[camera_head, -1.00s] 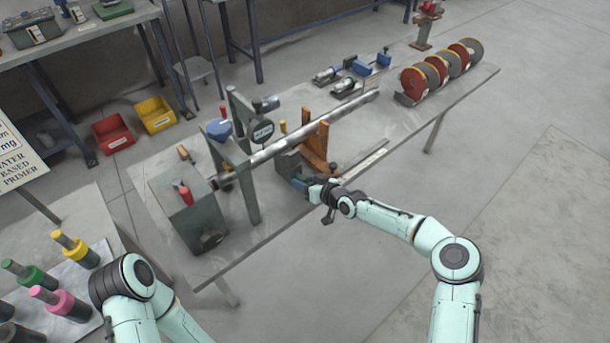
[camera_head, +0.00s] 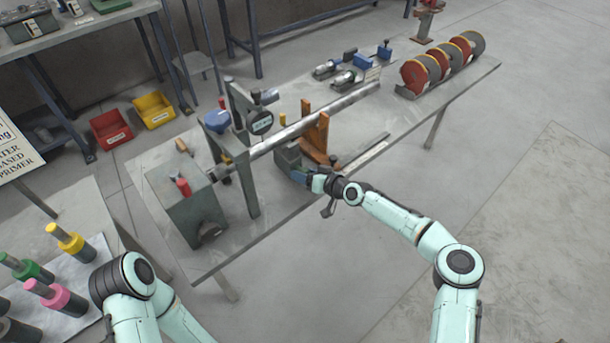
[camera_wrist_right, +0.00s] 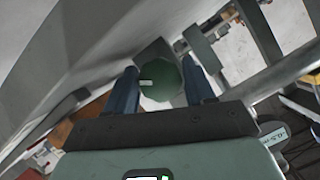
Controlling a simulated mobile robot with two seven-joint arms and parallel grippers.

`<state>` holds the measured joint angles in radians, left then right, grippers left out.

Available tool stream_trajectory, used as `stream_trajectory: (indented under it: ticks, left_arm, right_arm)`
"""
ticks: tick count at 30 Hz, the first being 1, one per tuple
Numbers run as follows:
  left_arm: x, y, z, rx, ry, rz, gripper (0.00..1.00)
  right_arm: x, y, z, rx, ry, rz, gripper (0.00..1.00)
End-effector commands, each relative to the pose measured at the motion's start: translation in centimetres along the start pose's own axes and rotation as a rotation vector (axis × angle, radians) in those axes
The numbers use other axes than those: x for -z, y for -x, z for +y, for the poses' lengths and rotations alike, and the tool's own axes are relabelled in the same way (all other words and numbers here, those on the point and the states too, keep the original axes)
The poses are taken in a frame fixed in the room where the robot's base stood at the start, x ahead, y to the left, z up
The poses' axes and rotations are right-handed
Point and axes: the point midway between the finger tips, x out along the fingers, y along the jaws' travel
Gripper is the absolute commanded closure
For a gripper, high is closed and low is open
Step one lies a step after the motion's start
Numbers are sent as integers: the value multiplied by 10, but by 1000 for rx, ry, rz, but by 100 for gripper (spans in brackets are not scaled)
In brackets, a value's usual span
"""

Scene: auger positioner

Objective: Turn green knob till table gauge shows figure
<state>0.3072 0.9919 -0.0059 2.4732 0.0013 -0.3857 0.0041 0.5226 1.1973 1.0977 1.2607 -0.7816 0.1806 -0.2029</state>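The green knob (camera_wrist_right: 162,83), with a pale mark on its face, sits between the two dark blue fingers of my right gripper (camera_wrist_right: 161,88) in the right wrist view. The fingers appear to press on both its sides. In the head view my right gripper (camera_head: 312,181) is low at the front side of the table, by a grey block (camera_head: 287,157); the knob is hidden there. A round dark gauge (camera_head: 261,122) with a small light display stands behind the long bar; its figure is too small to read. My left gripper is out of view.
A long metal bar (camera_head: 300,128) crosses the table (camera_head: 240,250) above my right gripper. An orange bracket (camera_head: 316,135) stands close behind it. A grey box (camera_head: 186,205) is at the left end and red discs (camera_head: 420,75) at the far right. Floor in front is clear.

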Motion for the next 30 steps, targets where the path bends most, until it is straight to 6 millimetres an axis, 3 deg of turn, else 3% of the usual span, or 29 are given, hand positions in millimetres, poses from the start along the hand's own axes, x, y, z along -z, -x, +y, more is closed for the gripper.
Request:
stream_trajectory:
  ticks: [14,30]
  left_arm:
    - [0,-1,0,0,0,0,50]
    - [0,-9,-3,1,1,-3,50]
  right_arm:
    - [0,9,1,-1,2,0,29]
    - [-1,116,2,-3,0,-1,29]
